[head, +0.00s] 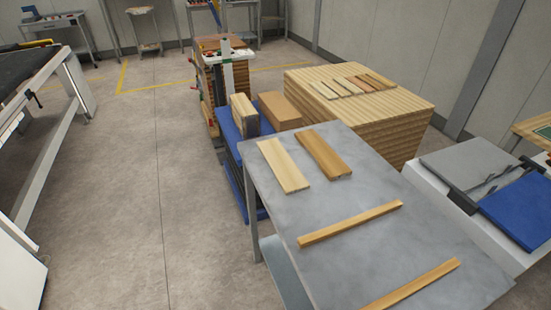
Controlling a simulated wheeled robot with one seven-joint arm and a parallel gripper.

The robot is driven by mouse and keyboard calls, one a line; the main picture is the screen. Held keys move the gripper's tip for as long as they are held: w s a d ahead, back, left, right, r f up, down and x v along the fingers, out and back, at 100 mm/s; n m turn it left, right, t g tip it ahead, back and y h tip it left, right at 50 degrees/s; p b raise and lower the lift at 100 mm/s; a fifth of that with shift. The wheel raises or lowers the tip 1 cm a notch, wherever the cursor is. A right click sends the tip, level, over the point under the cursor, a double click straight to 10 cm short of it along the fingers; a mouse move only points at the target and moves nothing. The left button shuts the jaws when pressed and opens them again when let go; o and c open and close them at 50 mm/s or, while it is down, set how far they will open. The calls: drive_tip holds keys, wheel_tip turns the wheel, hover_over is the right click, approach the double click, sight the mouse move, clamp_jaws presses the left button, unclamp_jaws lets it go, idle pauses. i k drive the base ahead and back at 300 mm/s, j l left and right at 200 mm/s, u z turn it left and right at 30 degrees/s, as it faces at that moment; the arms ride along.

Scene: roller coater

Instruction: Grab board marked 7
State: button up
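Two flat boards lie side by side at the far end of a grey metal table (365,188): a pale board (284,165) on the left and a browner board (323,154) on the right. Two narrow wooden strips lie nearer, a middle strip (350,223) and a front strip (415,285). No number can be read on any board, so I cannot tell which is marked 7. My gripper is not in view.
Behind the table stands a large wood stack (355,125) with several small boards on top. A white machine frame (45,140) stands left. Blue and grey panels (520,205) lie right. The left floor (130,190) is clear.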

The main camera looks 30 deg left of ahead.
sight(291, 180)
drive_tip(key=i+j, duration=0.15)
drive_tip(key=j, duration=0.2)
drive_tip(key=i+j+z, duration=0.1)
drive_tip(key=j, duration=0.3)
drive_tip(key=i+j, duration=0.15)
drive_tip(key=j, duration=0.2)
drive_tip(key=i+j+z, duration=0.1)
drive_tip(key=j, duration=0.3)
drive_tip(key=i+j, duration=0.15)
drive_tip(key=j, duration=0.25)
drive_tip(key=i+j, duration=0.1)
drive_tip(key=j, duration=0.25)
drive_tip(key=i+j+z, duration=0.1)
drive_tip(key=j, duration=0.3)
drive_tip(key=i+j, duration=0.2)
drive_tip(key=j, duration=0.25)
drive_tip(key=i+j+z, duration=0.15)
drive_tip(key=j, duration=0.25)
drive_tip(key=i+j, duration=0.1)
drive_tip(key=j, duration=0.35)
drive_tip(key=i+j+z, duration=0.15)
drive_tip(key=j, duration=0.7)
drive_tip(key=i+j+z, duration=0.1)
drive_tip(key=j, duration=0.85)
drive_tip(key=i+j+z, duration=0.1)
drive_tip(key=j, duration=0.85)
